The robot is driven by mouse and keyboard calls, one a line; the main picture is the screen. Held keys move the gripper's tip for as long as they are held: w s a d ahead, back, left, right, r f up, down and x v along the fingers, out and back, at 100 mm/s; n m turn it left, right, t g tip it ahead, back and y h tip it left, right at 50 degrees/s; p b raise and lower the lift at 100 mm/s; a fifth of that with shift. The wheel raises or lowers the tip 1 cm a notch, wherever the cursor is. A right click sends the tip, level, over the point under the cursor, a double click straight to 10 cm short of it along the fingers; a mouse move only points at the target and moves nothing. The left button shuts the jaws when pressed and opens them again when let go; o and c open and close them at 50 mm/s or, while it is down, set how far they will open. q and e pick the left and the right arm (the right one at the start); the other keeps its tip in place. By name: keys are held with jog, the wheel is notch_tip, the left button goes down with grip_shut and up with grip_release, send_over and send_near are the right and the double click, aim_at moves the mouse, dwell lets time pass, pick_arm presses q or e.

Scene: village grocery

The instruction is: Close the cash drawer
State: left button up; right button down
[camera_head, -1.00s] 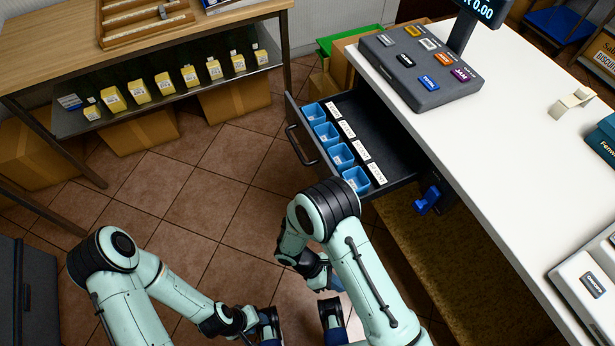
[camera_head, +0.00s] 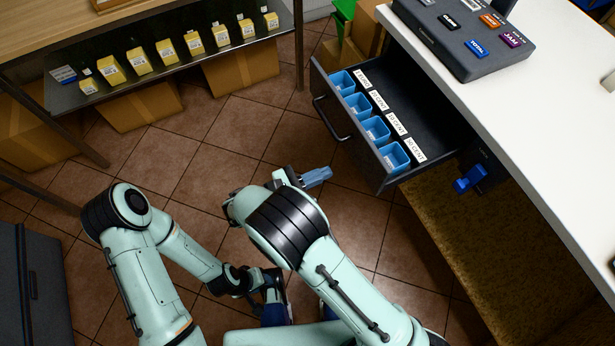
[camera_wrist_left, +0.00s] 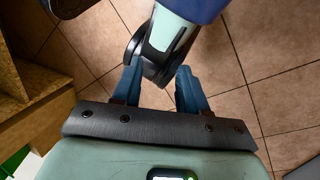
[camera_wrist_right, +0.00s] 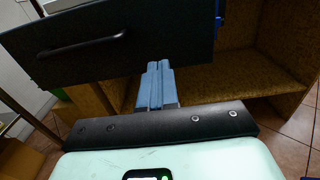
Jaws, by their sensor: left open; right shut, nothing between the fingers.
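The cash drawer (camera_head: 390,125) is pulled out from under the white counter. Several blue cups with labels stand inside it, and a dark bar handle (camera_head: 333,119) is on its front. My right gripper (camera_head: 322,176) is shut and empty, apart from the drawer, to the left of its near front corner. In the right wrist view the drawer front (camera_wrist_right: 130,45) with its handle (camera_wrist_right: 82,44) lies ahead of the shut blue fingers (camera_wrist_right: 158,85). My left gripper (camera_wrist_left: 160,90) is open and empty, low near my base, with part of my own body beyond its fingers.
The white counter (camera_head: 540,110) carries a dark key panel (camera_head: 470,40). A blue object (camera_head: 470,179) hangs below the counter beside the drawer. A wooden table with a shelf of yellow boxes (camera_head: 166,61) stands at the left. Tiled floor (camera_head: 230,150) between them is clear.

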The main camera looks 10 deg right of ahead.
aim_at(360, 158)
pick_arm(q)
jog(key=shift+w+a+f+t+b, duration=0.35)
jog(key=shift+w+f, duration=0.15)
jog(key=shift+w, duration=0.15)
pick_arm(e)
jog(key=x, duration=0.8)
jog(key=shift+d+f, duration=0.1)
pick_arm(q)
jog(key=shift+s, duration=0.1)
pick_arm(e)
jog(key=shift+w+d, duration=0.1)
